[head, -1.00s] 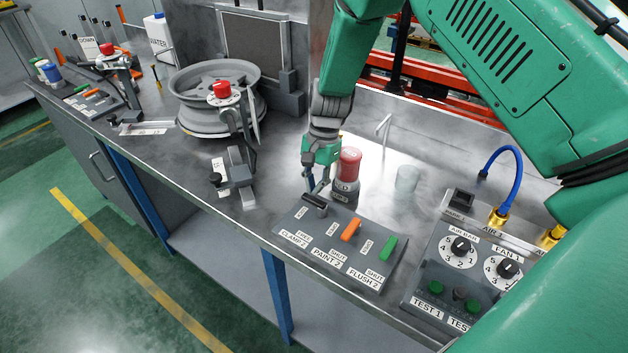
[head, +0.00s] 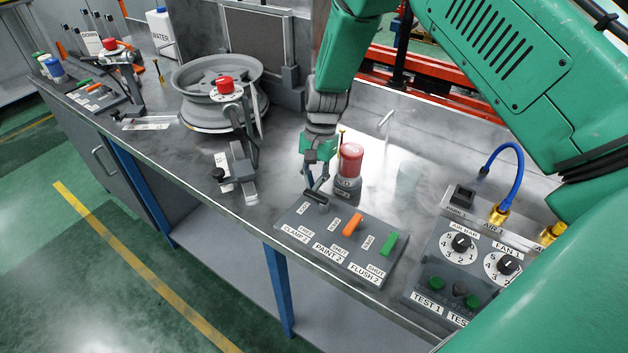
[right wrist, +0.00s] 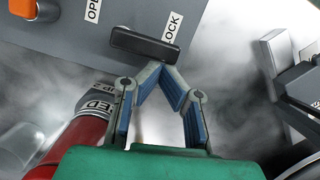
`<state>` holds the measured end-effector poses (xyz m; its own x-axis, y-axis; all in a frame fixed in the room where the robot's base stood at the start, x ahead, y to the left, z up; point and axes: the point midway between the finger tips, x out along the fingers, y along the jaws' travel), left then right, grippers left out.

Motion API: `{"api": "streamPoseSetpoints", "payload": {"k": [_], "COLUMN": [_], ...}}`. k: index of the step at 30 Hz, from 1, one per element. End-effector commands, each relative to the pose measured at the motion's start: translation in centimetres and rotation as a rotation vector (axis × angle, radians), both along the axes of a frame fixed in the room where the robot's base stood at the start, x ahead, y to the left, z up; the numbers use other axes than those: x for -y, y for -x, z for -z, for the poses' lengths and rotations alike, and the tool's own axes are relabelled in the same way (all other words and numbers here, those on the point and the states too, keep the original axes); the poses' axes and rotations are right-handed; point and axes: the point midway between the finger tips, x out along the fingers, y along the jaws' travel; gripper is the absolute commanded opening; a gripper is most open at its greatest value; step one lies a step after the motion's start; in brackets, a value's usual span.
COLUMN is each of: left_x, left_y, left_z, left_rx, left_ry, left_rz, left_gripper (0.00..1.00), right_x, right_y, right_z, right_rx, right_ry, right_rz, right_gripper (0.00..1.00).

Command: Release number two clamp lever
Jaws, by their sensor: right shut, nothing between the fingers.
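The number two clamp lever (head: 316,197) is a short black handle at the left of the grey panel (head: 345,262) marked CLAMP 2, PAINT 2 and FLUSH 2. It lies towards the panel's back edge, beside the LOCK label. It also shows in the right wrist view (right wrist: 143,45). My right gripper (head: 316,187) points down at the lever from behind. Its fingertips (right wrist: 155,68) are together, with nothing between them, at the lever's near edge in the right wrist view. I cannot tell whether they touch it. My left gripper is out of view.
The orange paint lever (head: 352,224) and green flush lever (head: 388,243) stand right of the clamp lever. A red-topped cylinder (head: 350,163) stands close behind the panel, beside my gripper. A wheel (head: 217,85) and a clamp (head: 240,172) are to the left.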

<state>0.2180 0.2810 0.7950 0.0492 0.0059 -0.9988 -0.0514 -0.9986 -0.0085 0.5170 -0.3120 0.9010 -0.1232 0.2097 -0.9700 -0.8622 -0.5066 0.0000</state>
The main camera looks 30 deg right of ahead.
Motion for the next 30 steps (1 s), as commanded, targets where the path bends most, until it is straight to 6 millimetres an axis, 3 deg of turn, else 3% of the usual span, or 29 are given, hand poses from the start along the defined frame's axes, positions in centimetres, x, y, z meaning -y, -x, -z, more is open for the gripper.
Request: {"api": "streamPoseSetpoints", "payload": {"k": [11, 30], "left_x": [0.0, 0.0], "left_y": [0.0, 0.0], "left_z": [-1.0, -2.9], "left_rx": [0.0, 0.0], "left_ry": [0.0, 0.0], "left_rz": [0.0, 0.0], "left_gripper": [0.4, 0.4], "right_x": [-1.1, -3.8], "right_y": [0.1, 1.4], "right_z": [-0.1, -0.1], "right_rx": [-0.002, -0.001], "right_ry": [-0.001, 0.0], "right_rz": [-0.214, -0.823], "right_gripper": [0.0, 0.0]}}
